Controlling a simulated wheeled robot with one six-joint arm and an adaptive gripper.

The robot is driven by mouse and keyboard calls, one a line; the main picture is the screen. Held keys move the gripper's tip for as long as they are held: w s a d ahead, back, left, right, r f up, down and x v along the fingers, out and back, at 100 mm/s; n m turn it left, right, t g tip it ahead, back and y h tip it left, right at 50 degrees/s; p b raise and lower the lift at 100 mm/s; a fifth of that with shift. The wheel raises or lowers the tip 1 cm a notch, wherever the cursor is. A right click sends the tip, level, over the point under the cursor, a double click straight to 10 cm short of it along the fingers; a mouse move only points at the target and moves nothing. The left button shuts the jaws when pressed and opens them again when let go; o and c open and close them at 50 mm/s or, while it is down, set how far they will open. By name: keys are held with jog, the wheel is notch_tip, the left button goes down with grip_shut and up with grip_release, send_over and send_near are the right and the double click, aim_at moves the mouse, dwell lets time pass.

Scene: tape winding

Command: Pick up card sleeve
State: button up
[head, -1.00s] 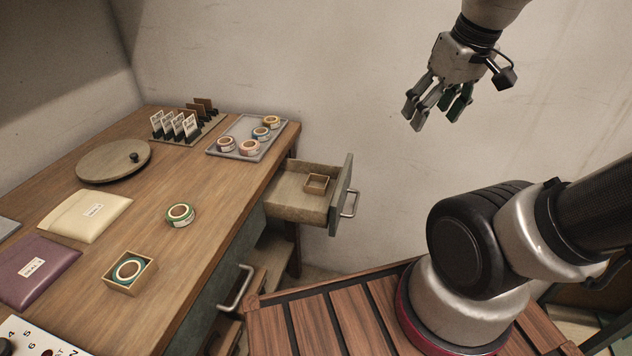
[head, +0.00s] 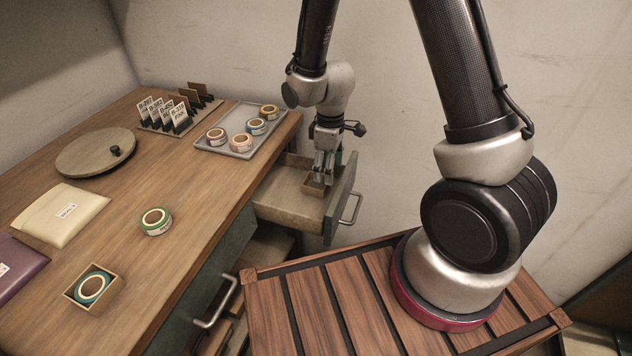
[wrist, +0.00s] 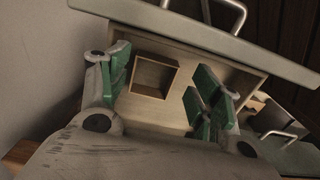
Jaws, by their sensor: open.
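A small square wooden piece with an open middle, which looks like the card sleeve (head: 311,188), lies in the open drawer (head: 275,200). In the wrist view the sleeve (wrist: 153,77) shows between the green-padded fingers. My gripper (head: 324,172) is over the drawer and points down at the sleeve. It is open and empty, with a finger on each side of the sleeve in the wrist view (wrist: 160,82). In the head view the fingers hide part of the sleeve, so I cannot tell whether they touch it.
The drawer walls stand close around my gripper. On the wooden table are a grey tray (head: 222,150) with several tape rolls, a card rack (head: 180,118), a round turntable (head: 85,155), a green tape roll (head: 156,222), a small box (head: 112,294) and a cream envelope (head: 60,214).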

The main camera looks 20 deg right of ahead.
jog(key=f, duration=0.6)
jog(key=shift+w+a+f, duration=0.2)
jog(key=shift+w+a, duration=0.05)
jog(key=c, duration=0.4)
